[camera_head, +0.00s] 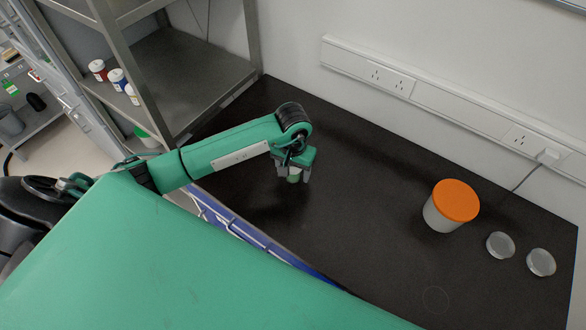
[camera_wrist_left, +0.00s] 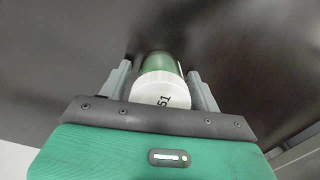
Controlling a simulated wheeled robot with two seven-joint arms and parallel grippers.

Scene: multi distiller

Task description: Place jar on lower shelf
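A small green jar with a white lid (camera_wrist_left: 160,93) marked with dark characters sits between the two fingers of my left gripper (camera_wrist_left: 160,85). The fingers flank the jar, but whether they press on it is not clear. In the head view, the left gripper (camera_head: 294,174) points down over the dark counter (camera_head: 350,180), with part of the jar showing between its fingers. The jar's base and any contact with the counter are hidden. The metal shelf unit (camera_head: 180,75) stands at upper left, with a broad grey shelf. My right gripper is not in view.
Several small jars (camera_head: 118,78) stand at the shelf unit's left side, and a green-and-white item (camera_head: 147,137) is lower down. A white tub with an orange lid (camera_head: 456,201) and two clear round dishes (camera_head: 500,245) stand at right. A socket rail (camera_head: 440,100) runs along the wall.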

